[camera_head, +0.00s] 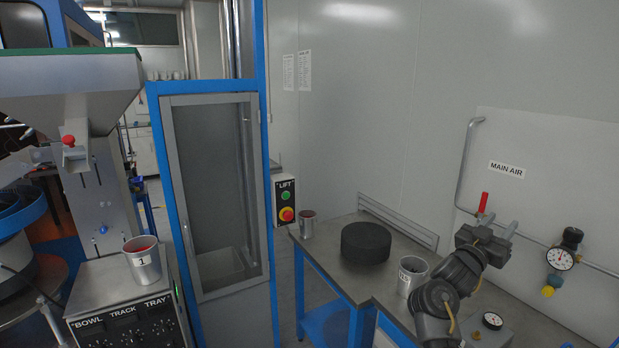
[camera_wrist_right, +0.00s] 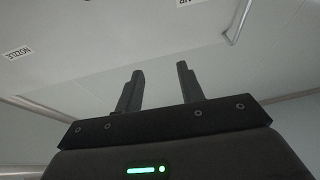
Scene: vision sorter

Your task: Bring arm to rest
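My right arm rises from the lower right of the head view, over the grey bench (camera_head: 335,262). Its gripper (camera_head: 496,234) is in front of the wall panel, just below the red valve handle (camera_head: 483,203). In the right wrist view, the two fingers (camera_wrist_right: 159,72) point up and stand apart with nothing between them. My left gripper is not in view.
A black round block (camera_head: 366,243), a small metal cup (camera_head: 307,226) and a numbered cup (camera_head: 404,284) stand on the bench. A gauge (camera_head: 561,259) hangs on the wall at the right. Another cup (camera_head: 146,268) stands on the control box at the left.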

